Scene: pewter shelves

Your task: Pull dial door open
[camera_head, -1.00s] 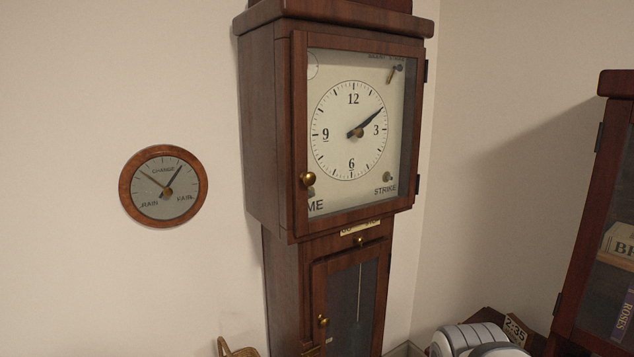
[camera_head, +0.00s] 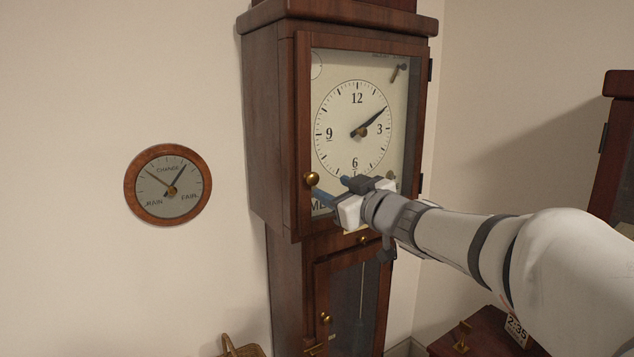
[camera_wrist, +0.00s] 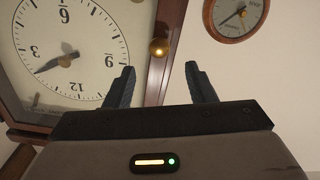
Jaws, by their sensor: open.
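The dial door (camera_head: 303,110) is the glazed, wood-framed upper door of a tall clock. It looks shut over the white dial (camera_head: 340,118). Its round brass knob (camera_head: 312,179) sits on the lower left of the frame. My gripper (camera_head: 334,192) is open and empty, in front of the door's lower part near the knob. In the wrist view, which is turned upside down, the knob (camera_wrist: 159,47) shows beyond my two dark fingers (camera_wrist: 160,85), between their lines and nearer the left one. I see no contact with the knob.
A round weather dial (camera_head: 168,186) hangs on the wall to the left. The narrower lower clock door (camera_head: 321,290) with small brass knobs is below. A glazed cabinet (camera_head: 612,150) stands at the right. A low wooden surface (camera_head: 480,335) with a "2:35" tag is at lower right. A wicker item (camera_head: 240,349) is at the bottom.

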